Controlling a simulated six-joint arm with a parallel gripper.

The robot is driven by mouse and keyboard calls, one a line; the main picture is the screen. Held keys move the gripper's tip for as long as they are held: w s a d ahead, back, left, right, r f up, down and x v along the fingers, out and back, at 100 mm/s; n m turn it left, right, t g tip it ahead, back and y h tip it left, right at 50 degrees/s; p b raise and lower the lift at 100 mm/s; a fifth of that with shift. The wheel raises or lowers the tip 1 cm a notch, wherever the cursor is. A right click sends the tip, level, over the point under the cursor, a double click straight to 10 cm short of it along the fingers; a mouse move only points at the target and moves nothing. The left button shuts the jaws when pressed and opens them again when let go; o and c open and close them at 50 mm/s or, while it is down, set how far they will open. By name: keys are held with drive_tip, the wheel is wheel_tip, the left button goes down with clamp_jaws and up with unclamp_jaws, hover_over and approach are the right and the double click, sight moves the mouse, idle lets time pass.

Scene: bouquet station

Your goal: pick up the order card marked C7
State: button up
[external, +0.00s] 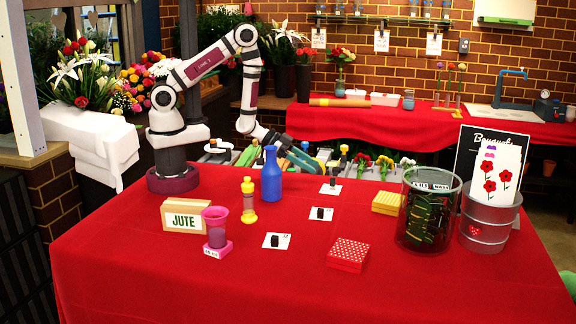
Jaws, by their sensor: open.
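Three small white cards lie on the red table, each with a black block on it: a near card (269,245), a middle card (313,217) and a far card (325,191). Their markings are too small to read, so I cannot tell which is C7. My gripper (315,168) is open, above the far edge of the table, behind and left of the far card and apart from all three. Its fingertips are hard to make out against the clutter behind.
A blue bottle (271,176), yellow dispenser (249,203), pink cup (216,225) and JUTE sign (185,216) stand left of the cards. A red dotted box (348,253), yellow box (387,203), glass jar (428,215) and metal bucket (486,231) stand right. The front is clear.

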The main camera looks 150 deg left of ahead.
sight(328, 185)
drive_tip(key=x, duration=0.7)
drive_tip(key=shift+w+a, duration=0.1)
clamp_jaws()
